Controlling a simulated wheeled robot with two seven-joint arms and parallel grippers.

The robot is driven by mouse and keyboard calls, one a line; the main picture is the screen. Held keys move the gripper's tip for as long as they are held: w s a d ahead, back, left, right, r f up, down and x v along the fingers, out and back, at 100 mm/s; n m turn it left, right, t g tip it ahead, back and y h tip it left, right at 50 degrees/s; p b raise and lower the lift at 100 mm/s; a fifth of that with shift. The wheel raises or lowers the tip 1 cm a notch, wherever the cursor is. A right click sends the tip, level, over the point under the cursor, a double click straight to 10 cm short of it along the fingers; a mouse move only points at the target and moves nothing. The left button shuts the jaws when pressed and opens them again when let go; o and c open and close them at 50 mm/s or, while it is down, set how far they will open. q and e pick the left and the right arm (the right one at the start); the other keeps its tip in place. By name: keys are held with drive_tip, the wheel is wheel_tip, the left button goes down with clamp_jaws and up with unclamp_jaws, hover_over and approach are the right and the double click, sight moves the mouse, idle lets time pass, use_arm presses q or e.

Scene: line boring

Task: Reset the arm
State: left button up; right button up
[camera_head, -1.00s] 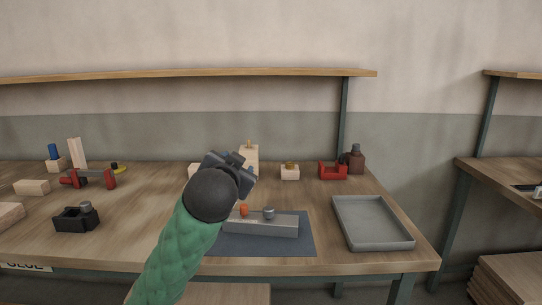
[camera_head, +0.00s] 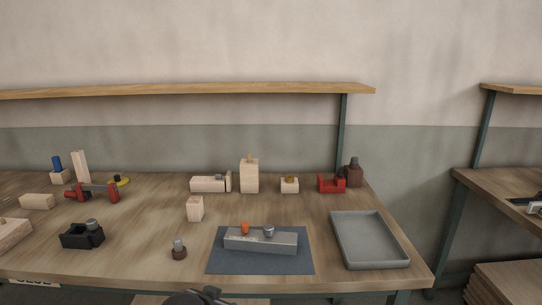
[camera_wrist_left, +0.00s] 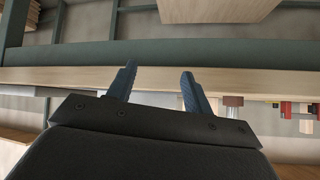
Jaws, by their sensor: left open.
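My left gripper (camera_wrist_left: 158,88) is open and empty in the left wrist view, its two dark fingers apart in front of the front edge of the workbench (camera_wrist_left: 250,82). In the head view only a dark piece of my left arm shows at the bottom edge, below the workbench (camera_head: 130,213). The left fingertips are out of that view. My right gripper is in neither view.
A grey jointed block (camera_head: 262,242) lies on a dark mat (camera_head: 226,266). A grey tray (camera_head: 405,264) stands to its right. A small brown knobbed piece (camera_head: 179,252), a wooden block (camera_head: 195,209) and a black clamp-like part (camera_head: 82,236) stand to its left. Red tools and wooden blocks line the back.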

use_arm(q)
drive_tip(key=s+f+g+p, duration=0.2)
drive_tip(key=s+f, duration=0.4)
drive_tip(key=s, duration=0.3)
drive_tip(key=s+f+n+g+p, duration=0.1)
drive_tip(key=s+f+g+p, duration=0.1)
drive_tip(key=s+f, duration=0.4)
drive_tip(key=s+a+f+g+p, duration=0.1)
drive_tip(key=s+f, duration=0.5)
drive_tip(key=s, duration=0.7)
drive_tip(key=shift+s+f+n+g+p, duration=0.15)
drive_tip(key=shift+s+n+g+p, duration=0.25)
drive_tip(key=shift+g+p, duration=0.55)
drive_tip(key=shift+a, duration=0.1)
